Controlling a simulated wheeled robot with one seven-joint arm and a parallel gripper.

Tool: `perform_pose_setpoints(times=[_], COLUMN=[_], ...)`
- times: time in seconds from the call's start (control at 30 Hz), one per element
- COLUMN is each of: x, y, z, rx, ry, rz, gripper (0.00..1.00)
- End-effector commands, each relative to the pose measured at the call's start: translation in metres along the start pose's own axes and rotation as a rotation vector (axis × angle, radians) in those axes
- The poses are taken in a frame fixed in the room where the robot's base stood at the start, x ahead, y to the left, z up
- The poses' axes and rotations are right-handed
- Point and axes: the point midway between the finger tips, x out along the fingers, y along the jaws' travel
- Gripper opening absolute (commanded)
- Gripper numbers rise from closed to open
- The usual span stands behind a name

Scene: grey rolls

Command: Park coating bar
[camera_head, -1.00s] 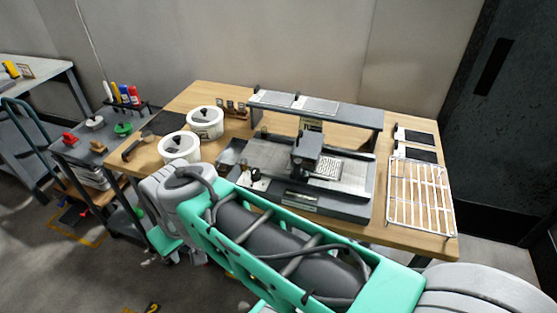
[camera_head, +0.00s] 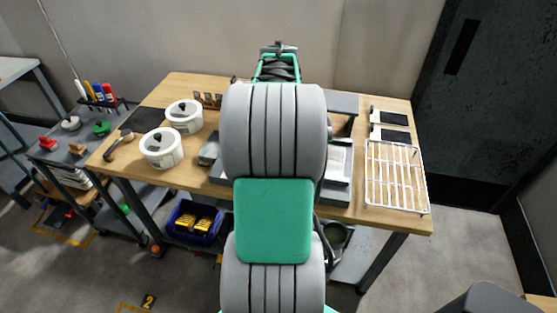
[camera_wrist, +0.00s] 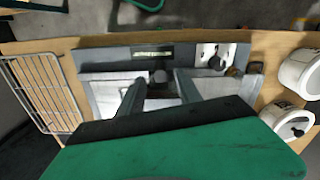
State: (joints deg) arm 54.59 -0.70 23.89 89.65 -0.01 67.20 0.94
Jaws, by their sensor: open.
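The grey coating machine is mostly hidden behind my arm in the head view; its right side (camera_head: 337,190) shows. Nothing is visibly held. I cannot tell whether the fingers touch anything. The coating bar is not clearly made out.
A white wire rack (camera_head: 396,178) stands on the wooden table right of the machine, with dark panels (camera_head: 389,117) behind it. Two white lidded pots (camera_head: 162,148) (camera_head: 184,116) stand to its left. A grey side cart (camera_head: 75,150) holds bottles and small tools. The wall rises close behind the table.

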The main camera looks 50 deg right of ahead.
Motion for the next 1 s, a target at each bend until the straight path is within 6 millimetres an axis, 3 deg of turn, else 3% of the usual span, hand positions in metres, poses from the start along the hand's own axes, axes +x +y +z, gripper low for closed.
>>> perform_pose_setpoints(times=[0.2, 0.4, 0.67, 1.0], x=[0.042, 0.066, 0.068, 0.068], y=[0.000, -0.001, -0.001, -0.001], z=[0.002, 0.001, 0.001, 0.001], rx=[-0.001, -0.001, -0.001, -0.001], ry=[-0.004, 0.000, 0.001, 0.001], rz=[0.000, 0.000, 0.000, 0.000], gripper=[0.41, 0.41, 0.41, 0.13])
